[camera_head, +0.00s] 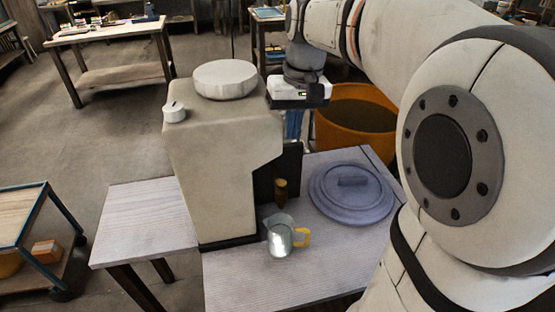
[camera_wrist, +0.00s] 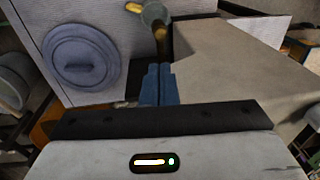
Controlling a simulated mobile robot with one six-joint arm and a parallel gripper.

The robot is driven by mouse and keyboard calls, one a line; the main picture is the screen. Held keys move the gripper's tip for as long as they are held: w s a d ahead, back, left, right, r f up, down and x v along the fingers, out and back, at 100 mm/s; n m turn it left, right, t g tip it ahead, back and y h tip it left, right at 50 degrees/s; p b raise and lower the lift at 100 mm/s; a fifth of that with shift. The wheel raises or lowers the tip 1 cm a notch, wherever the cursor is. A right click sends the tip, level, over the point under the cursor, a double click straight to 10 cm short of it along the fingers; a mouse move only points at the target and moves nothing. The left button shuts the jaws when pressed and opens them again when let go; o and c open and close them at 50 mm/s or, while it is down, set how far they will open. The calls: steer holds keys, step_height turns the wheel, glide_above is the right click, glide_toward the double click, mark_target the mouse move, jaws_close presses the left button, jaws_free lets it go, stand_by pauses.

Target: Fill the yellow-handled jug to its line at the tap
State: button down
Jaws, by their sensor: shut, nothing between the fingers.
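The clear jug (camera_head: 278,240) with its yellow handle (camera_head: 302,238) stands upright on the table, below the brown tap (camera_head: 281,187) at the right side of the beige dispenser (camera_head: 215,160). I cannot make out its line or the water level. In the wrist view the jug (camera_wrist: 154,14) is at the top edge, its yellow handle to the left, partly behind the tap (camera_wrist: 161,40). My gripper (camera_head: 293,124) is up and behind the tap, right of the dispenser. Its blue fingers (camera_wrist: 158,84) are shut and empty, apart from the jug.
A round blue-grey lid (camera_head: 350,205) lies on the table (camera_head: 240,290) right of the jug. An orange tub (camera_head: 330,132) stands behind the table. A white knob (camera_head: 174,112) sits on the dispenser's left shoulder. The table front is clear.

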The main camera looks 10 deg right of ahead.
mark_target(282, 183)
steer(key=f, duration=0.4)
steer(key=a+f, duration=0.1)
steer(key=f, duration=0.4)
steer(key=f+p, duration=0.1)
steer(key=f, duration=0.3)
steer(key=shift+w+a+f, duration=0.2)
steer(key=shift+w, duration=0.1)
steer(key=shift+f, duration=0.15)
